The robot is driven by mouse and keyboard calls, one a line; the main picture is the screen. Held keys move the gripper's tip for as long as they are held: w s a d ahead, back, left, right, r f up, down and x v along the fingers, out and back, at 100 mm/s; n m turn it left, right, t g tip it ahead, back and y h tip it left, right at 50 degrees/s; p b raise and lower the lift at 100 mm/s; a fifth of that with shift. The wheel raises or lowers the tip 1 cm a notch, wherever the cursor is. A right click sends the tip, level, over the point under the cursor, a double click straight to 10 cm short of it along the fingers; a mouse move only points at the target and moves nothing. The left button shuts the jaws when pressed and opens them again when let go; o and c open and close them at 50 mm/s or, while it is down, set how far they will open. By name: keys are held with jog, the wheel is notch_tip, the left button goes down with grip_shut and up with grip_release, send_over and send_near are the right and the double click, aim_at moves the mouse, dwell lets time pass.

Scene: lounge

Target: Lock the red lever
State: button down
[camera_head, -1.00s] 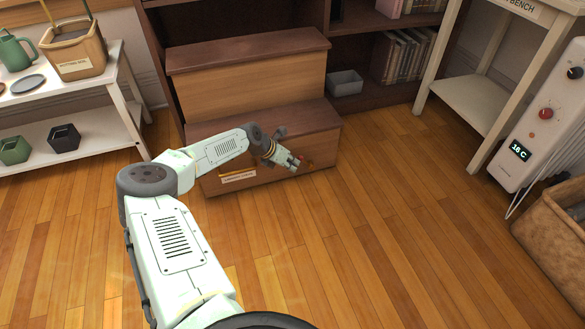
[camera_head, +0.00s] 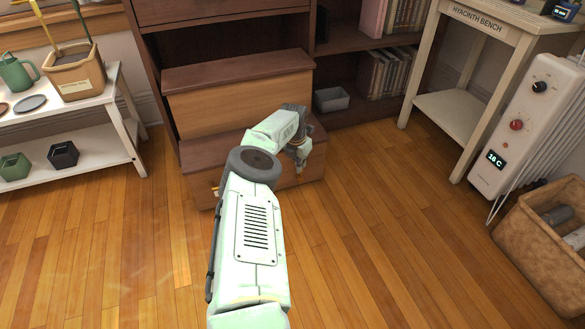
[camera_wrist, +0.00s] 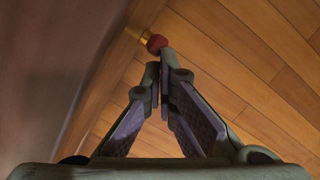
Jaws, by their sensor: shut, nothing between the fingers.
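The red lever shows in the wrist view as a rounded red knob (camera_wrist: 156,43) with a brass collar beside a wooden front. It is just beyond my fingertips. My gripper (camera_wrist: 159,75) is shut and empty, its two fingers meeting at the tips close to the knob. I cannot tell whether they touch it. In the head view my gripper (camera_head: 301,163) points down by the right part of the lower drawer front.
The hyacinth bench (camera_head: 455,104), heater (camera_head: 524,125) and basket (camera_head: 540,240) stand further right. The floor in front is clear.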

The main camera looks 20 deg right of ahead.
jog(key=shift+d+f+b, duration=0.15)
jog(key=shift+d+b, duration=0.7)
jog(key=shift+d, duration=0.25)
jog(key=shift+d+f+b, duration=0.15)
jog(key=shift+d+b, duration=0.7)
jog(key=shift+d, duration=0.45)
jog(key=shift+r, duration=0.1)
jog(key=shift+r+p, duration=0.6)
jog(key=shift+r, duration=0.15)
